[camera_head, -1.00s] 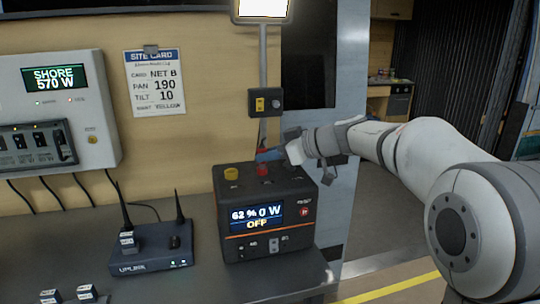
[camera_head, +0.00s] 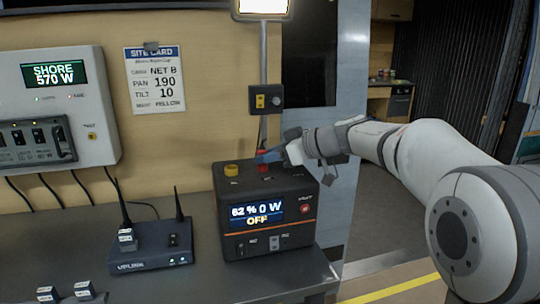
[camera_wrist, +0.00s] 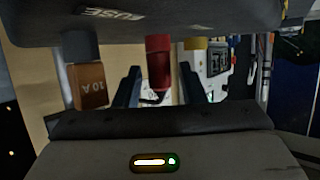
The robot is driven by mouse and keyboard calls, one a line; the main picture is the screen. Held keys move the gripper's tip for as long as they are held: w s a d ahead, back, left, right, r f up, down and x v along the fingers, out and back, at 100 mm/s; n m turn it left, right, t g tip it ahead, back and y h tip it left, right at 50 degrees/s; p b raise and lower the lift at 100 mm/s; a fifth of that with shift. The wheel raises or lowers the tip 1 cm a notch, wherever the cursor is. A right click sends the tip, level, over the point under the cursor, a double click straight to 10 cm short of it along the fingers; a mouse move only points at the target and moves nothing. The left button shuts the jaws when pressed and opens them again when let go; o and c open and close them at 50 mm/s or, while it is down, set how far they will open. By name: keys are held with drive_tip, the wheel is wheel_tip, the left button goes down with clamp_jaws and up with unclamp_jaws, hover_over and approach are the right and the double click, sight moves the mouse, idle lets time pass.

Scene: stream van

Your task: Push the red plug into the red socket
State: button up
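The red plug (camera_head: 264,154) stands upright at the red socket (camera_head: 264,167) on top of the black power box (camera_head: 226,200). In the wrist view, which is upside down, the red plug (camera_wrist: 159,76) lines up with the red socket (camera_wrist: 158,44). I cannot tell how deep it sits. In the wrist view my gripper (camera_wrist: 159,84) has one finger on each side of the plug, with a narrow gap showing on both sides.
A yellow socket (camera_head: 231,170) is beside the red one. A brown 10A fuse block (camera_wrist: 90,86) shows in the wrist view. A router (camera_head: 150,250) with antennas stands left on the bench. A post with a switch box (camera_head: 266,99) rises behind.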

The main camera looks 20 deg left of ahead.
drive_tip(key=shift+o, duration=1)
